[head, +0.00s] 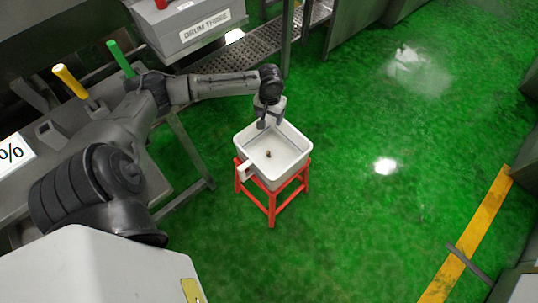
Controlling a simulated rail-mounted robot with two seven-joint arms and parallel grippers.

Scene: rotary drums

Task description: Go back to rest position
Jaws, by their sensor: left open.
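My left gripper (267,121) is at the end of my left arm, which reaches out from the left. It points down over the back part of a white square bin (246,143), with its jaws open. I see nothing held between them. A small dark brown object (268,154) lies on the bin's floor, below and in front of the gripper. My right gripper is not in view.
The bin stands on a red stool (271,209). To the left are a metal table with a yellow handle (69,81) and a green handle (120,58), and a grey box labelled "DRUM THREE" (205,26). Green floor (400,150) to the right is clear.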

